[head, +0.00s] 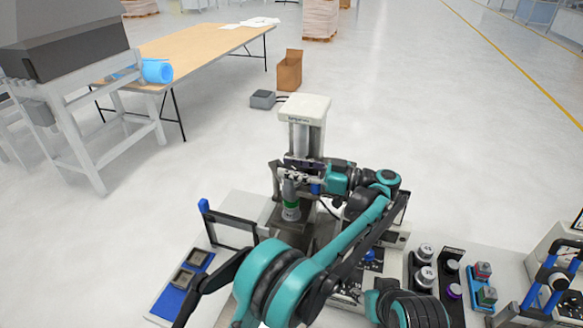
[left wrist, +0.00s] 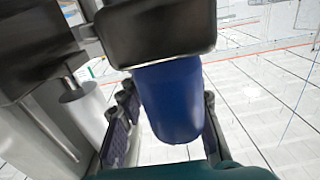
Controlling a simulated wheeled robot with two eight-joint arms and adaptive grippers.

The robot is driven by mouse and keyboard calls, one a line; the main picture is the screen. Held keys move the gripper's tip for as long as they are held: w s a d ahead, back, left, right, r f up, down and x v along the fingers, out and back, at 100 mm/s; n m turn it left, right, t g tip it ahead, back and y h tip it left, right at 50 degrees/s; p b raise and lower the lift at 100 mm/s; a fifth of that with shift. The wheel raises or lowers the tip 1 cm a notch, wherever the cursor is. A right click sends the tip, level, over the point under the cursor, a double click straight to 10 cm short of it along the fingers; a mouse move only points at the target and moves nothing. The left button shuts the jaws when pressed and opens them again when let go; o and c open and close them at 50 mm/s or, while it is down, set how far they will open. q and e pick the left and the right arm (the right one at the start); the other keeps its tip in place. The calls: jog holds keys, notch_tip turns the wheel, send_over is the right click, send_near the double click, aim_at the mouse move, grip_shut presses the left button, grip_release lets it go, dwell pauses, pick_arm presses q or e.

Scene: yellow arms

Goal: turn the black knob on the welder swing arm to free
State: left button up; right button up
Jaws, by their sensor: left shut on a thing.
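The welder (head: 303,110) is an upright machine with a white top and a grey column in the middle of the head view. My left gripper (head: 319,178) is at the front of its column, beside the dark swing-arm parts (head: 297,162). In the left wrist view a blue cylinder (left wrist: 172,100) sits between the fingers of my left gripper (left wrist: 168,112), below a black block (left wrist: 155,28). The gripper appears shut on this blue cylinder. I cannot clearly make out a separate black knob or its setting. My right gripper is not in view.
A grey-green cylinder (head: 291,205) hangs below the swing-arm parts. Trays with blue pads (head: 178,298) lie to the left. Round grey and black parts (head: 424,276) and blue trays stand at the right. A wooden table (head: 200,48) and a cardboard box (head: 290,70) are behind.

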aim_at(292, 166)
pick_arm(q)
jog(key=o, duration=1.2)
jog(key=shift+r, duration=0.1)
notch_tip(292, 166, up, 10)
jog(key=shift+f, duration=0.1)
